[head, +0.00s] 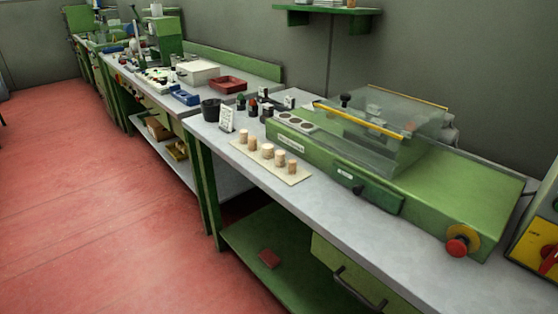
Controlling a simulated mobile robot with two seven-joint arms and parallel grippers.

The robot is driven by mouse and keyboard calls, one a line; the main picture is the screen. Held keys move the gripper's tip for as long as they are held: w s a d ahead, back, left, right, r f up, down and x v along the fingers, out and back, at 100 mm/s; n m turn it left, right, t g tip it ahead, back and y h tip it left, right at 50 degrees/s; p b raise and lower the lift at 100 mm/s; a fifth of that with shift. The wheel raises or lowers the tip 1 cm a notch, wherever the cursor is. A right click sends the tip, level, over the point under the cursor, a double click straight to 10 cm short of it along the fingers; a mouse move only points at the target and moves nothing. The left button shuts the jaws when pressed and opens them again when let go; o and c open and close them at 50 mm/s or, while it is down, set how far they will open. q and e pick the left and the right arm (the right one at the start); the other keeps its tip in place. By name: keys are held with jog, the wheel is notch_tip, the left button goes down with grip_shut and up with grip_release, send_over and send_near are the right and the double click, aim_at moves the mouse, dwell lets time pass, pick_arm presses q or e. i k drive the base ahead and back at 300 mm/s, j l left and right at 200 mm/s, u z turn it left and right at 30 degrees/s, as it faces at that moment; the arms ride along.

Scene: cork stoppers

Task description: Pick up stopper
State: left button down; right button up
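Several cork stoppers (267,151) stand upright in a row on a thin beige board (297,179). The board lies on the grey workbench top (325,198), in front of a green machine. The stoppers are light brown and look much alike; the row runs from back left to front right. Neither of my grippers is in the head view.
The green machine (480,195) with a clear guard (385,135) and a red knob (457,247) fills the bench behind the stoppers. A small white sign (227,119) and a black cup (211,110) stand left of them. Red floor (110,220) in front is clear.

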aim_at(280, 155)
jog(key=i+j+z, duration=0.1)
jog(key=j, duration=0.2)
jog(key=i+j, duration=0.2)
jog(key=i+j+z, duration=0.15)
jog(key=j, duration=0.25)
jog(key=i+j, duration=0.15)
jog(key=j, duration=0.2)
jog(key=z, duration=0.05)
